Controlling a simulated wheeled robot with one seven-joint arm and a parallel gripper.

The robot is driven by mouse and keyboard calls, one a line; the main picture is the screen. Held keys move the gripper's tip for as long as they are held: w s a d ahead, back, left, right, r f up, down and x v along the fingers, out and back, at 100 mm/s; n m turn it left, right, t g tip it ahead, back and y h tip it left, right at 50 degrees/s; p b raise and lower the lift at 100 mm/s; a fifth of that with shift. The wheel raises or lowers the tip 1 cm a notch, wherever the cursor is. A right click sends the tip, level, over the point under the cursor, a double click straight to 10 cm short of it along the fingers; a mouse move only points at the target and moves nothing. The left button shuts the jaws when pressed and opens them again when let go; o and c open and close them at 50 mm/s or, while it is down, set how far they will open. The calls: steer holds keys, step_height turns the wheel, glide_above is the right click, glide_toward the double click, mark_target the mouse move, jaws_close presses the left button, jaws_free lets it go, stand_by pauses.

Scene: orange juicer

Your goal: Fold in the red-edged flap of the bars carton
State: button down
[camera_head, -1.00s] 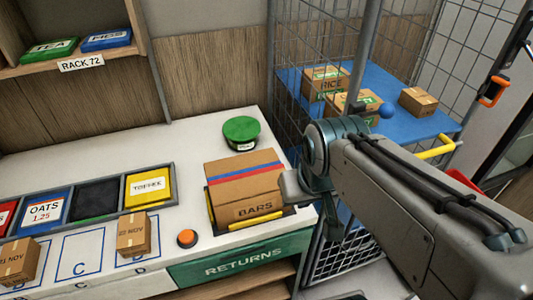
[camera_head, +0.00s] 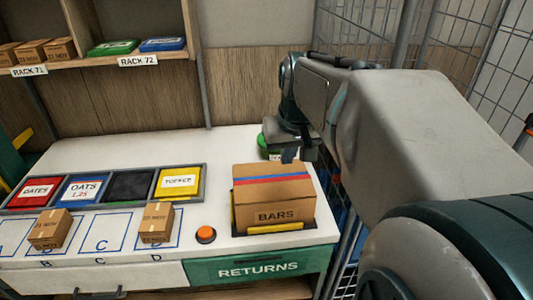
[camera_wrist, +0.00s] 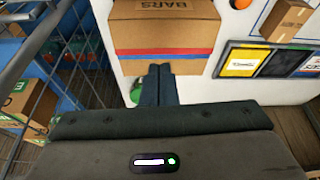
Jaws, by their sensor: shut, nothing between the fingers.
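The brown bars carton (camera_head: 274,213) stands upright on the right end of the counter, its printed front facing me in the head view. A red edge (camera_head: 272,183) and a blue edge run side by side across its top. The red-edged flap looks about flat, but I cannot tell whether it lies fully down. In the wrist view the carton (camera_wrist: 165,28) is at the top, with both stripes visible. My gripper (camera_wrist: 160,68) is shut and empty, its fingertips over or close to the carton's back top edge. It also shows in the head view (camera_head: 288,158); contact is unclear.
A green round container (camera_head: 263,146) is partly hidden behind my gripper. A yellow bar (camera_head: 273,228) lies along the carton's front base. An orange button (camera_head: 206,234), small boxes and a bin row lie left. A wire cage (camera_head: 400,35) stands right. The back-left counter is clear.

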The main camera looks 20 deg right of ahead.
steer(key=m+b, duration=0.1)
steer(key=b, duration=0.1)
glide_toward(302, 176)
steer(key=p+x, duration=0.1)
steer(key=x, duration=0.1)
steer(key=p+x, duration=0.1)
steer(key=x, duration=0.2)
steer(key=shift+w+f, duration=0.15)
steer(key=shift+w, duration=0.35)
steer(key=shift+f, duration=0.55)
steer(key=shift+b+x, duration=0.8)
steer(key=shift+x, duration=0.05)
steer(key=shift+s+f, duration=0.1)
steer(key=shift+s, duration=0.1)
steer(key=shift+f, duration=0.1)
